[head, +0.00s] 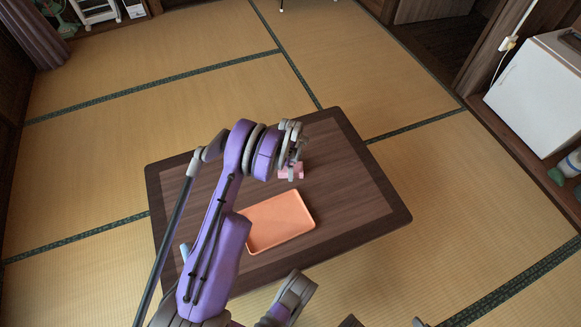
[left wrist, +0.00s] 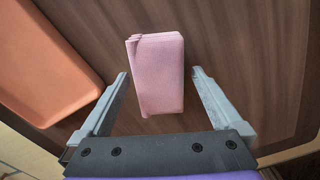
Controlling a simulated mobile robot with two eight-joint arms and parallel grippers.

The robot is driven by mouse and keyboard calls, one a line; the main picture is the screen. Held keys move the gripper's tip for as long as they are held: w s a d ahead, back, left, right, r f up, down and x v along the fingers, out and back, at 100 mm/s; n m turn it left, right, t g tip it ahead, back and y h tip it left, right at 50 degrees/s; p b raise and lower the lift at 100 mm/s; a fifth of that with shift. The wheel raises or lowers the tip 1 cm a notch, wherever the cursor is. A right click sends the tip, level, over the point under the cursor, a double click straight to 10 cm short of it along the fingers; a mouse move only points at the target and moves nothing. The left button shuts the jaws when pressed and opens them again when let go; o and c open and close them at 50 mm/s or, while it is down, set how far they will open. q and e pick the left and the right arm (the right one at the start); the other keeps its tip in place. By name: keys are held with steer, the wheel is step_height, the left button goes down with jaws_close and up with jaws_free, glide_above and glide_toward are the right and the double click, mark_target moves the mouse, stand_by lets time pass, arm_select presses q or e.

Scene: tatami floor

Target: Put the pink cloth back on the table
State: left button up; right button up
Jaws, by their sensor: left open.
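The pink cloth (left wrist: 157,75) is a folded rectangle. In the left wrist view it lies on the dark wooden table (left wrist: 245,50), between and a little beyond the fingertips of my left gripper (left wrist: 160,75). The gripper is open, with a gap on both sides of the cloth. In the head view the cloth (head: 291,171) shows in part on the table (head: 350,200), partly hidden by my left gripper (head: 292,168) above it.
An orange tray (head: 280,222) lies on the table close to the cloth; it also shows in the left wrist view (left wrist: 45,60). A light blue object (head: 184,252) is partly hidden behind my left arm. The table's right side is clear. A white box-like unit (head: 540,90) stands at far right.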

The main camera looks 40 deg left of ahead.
arm_select(q)
steer(key=s+d+r+n+t+p, duration=0.1)
steer(key=d+r, duration=0.3)
steer(key=r, duration=0.7)
steer(key=s+d+r+n+p, duration=0.15)
steer(key=d+r, duration=0.25)
steer(key=r, duration=0.6)
steer(key=s+d+r+n+t, duration=0.1)
steer(key=s+d+r+n, duration=0.1)
steer(key=s+d+r, duration=0.5)
steer(key=s+d+r+n+t, duration=0.1)
steer(key=s+d, duration=0.3)
steer(key=s, duration=0.4)
steer(key=s+d+r+n+t, duration=0.1)
steer(key=s+d+n, duration=0.3)
steer(key=s, duration=0.4)
steer(key=shift+s+d+r, duration=0.15)
steer(key=shift+d+r, duration=0.2)
steer(key=shift+r, duration=0.2)
steer(key=shift+n, duration=0.25)
